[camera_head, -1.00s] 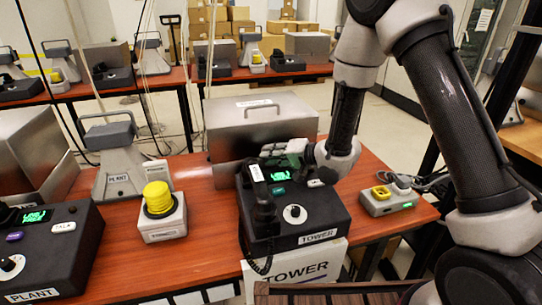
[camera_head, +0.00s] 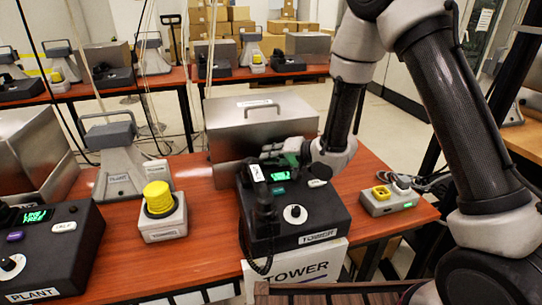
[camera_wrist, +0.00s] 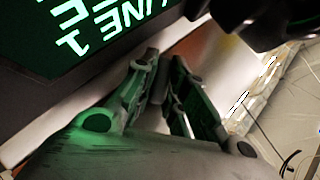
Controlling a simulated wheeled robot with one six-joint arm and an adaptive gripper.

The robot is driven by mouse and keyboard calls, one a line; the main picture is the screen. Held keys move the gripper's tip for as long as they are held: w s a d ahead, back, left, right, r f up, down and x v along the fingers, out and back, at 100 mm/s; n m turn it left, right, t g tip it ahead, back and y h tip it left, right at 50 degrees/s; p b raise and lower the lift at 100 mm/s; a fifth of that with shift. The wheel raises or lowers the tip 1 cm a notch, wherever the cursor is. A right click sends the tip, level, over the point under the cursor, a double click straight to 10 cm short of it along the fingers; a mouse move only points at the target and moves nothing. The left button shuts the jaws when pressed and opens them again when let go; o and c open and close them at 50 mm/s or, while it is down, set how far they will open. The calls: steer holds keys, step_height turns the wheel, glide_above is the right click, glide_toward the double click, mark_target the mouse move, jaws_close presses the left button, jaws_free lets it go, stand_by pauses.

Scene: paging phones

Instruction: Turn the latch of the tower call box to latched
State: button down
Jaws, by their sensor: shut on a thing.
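The tower call box is a steel box (camera_head: 262,132) with a handle on its lid, standing behind the black TOWER phone (camera_head: 318,212). My gripper (camera_head: 273,153) is low at the box's front, above the rear edge of the phone. In the wrist view my gripper (camera_wrist: 164,62) has its two fingers close together, with a narrow pale strip between them. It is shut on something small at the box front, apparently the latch. The latch itself cannot be made out, and its angle is hidden by the fingers and the phone.
The phone's handset (camera_head: 262,205) and green screen (camera_head: 279,176) are just below my gripper. A yellow-button unit (camera_head: 160,215) stands left, the PLANT phone (camera_head: 50,245) farther left. A small grey unit (camera_head: 385,203) sits right. The phone's lit screen (camera_wrist: 90,25) is close in the wrist view.

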steer(key=n+h, duration=0.1)
steer(key=h, duration=0.1)
steer(key=n+h, duration=0.1)
steer(key=h, duration=0.1)
steer(key=shift+a+r+n, duration=0.1)
steer(key=shift+a+n, duration=0.1)
steer(key=shift+n, duration=0.1)
steer(key=shift+n+t+h, duration=0.6)
steer(key=shift+n+h, duration=0.4)
steer(key=shift+h, duration=1.1)
steer(key=c, duration=1.7)
jaws_free()
steer(key=v, duration=1.2)
steer(key=shift+s, duration=0.1)
